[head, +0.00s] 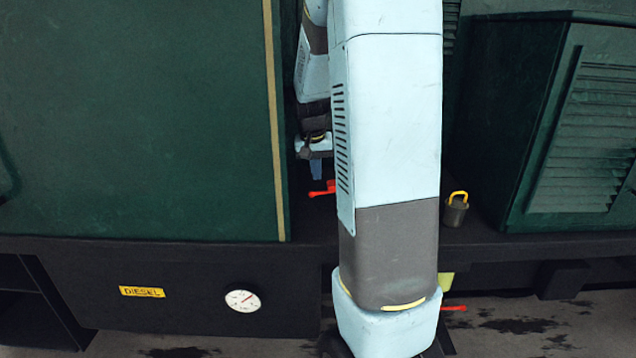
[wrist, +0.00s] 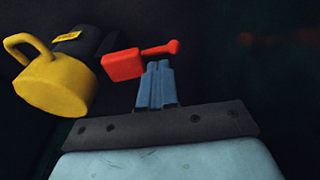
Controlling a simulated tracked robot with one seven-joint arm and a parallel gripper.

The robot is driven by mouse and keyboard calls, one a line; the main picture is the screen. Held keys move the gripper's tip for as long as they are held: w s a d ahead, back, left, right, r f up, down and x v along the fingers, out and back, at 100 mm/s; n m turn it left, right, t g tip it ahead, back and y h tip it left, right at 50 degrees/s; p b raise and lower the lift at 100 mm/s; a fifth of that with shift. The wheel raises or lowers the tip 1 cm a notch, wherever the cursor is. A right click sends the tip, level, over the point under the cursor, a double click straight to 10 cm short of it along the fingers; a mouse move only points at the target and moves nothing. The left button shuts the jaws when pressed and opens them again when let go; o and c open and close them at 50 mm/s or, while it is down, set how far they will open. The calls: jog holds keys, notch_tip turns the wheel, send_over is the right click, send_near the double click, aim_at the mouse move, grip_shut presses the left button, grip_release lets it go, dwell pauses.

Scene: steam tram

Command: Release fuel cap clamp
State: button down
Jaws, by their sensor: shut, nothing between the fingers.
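A red lever, seemingly the clamp handle (wrist: 125,64), has a broad block and a thin arm ending in a knob. It lies just beyond my fingertips in the wrist view; I cannot tell whether they touch. A red lever also shows below my gripper in the head view (head: 322,188). My gripper (wrist: 157,72) has its blue fingers together and empty; in the head view it (head: 316,172) points down beside the green tank wall. A yellow round piece with a loop handle (wrist: 55,85), possibly the fuel cap, is left of the fingers. My arm hides part of the ledge.
A green wall (head: 140,120) stands close left of my gripper. A grey pot with a yellow handle (head: 456,213) sits on the ledge, left of a louvred green housing (head: 590,130). A DIESEL label (head: 141,292) and a gauge (head: 242,300) are below. Another red handle (head: 453,308) shows low right.

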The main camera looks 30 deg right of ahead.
jog(key=v, duration=0.8)
jog(key=shift+r, duration=0.35)
